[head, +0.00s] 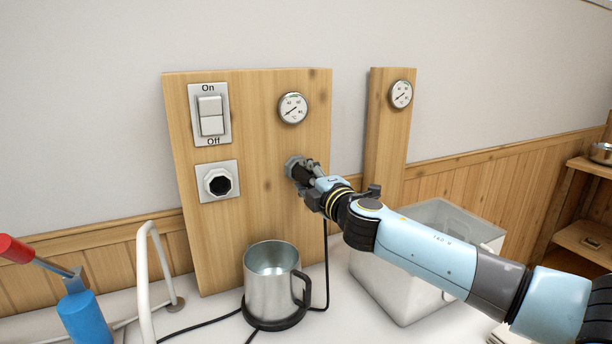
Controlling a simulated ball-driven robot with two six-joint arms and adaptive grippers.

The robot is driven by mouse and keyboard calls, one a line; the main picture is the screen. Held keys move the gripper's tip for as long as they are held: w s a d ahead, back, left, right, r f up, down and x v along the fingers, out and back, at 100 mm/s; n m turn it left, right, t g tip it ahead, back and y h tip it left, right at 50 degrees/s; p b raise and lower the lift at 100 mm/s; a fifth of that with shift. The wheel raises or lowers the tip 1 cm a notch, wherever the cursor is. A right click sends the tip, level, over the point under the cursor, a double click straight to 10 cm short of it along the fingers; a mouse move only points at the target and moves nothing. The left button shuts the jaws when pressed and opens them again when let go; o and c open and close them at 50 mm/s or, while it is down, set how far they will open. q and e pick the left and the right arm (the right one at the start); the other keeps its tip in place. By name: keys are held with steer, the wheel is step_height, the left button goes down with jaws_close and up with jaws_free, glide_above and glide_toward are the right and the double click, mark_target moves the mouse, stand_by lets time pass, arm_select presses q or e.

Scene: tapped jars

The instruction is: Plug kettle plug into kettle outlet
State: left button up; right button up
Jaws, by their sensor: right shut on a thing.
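The kettle (272,277) is a metal jug with a dark handle, standing on a round black base (276,318) in front of the wooden board. My right gripper (301,172) is in front of the board's right half, below the gauge, shut on the kettle plug (292,165), a grey round piece mostly hidden by the fingers. A black cord (326,262) hangs below the gripper to the kettle base. Whether the plug touches the board cannot be told. My left gripper is not in view.
An On/Off switch (210,114) is above the outlet and a round gauge (293,108) is above my gripper. A pale bin (398,289) stands under my right arm. A white bent tube (143,270) and a blue tool with a red handle (77,312) stand at left.

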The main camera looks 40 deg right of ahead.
jaws_close()
steer(key=shift+s, duration=0.1)
steer(key=shift+s+a, duration=0.1)
steer(key=shift+s, duration=0.1)
steer(key=shift+s, duration=0.1)
steer(key=shift+v, duration=1.15)
steer(key=v, duration=0.6)
steer(key=shift+s+b, duration=0.15)
steer(key=shift+b, duration=0.25)
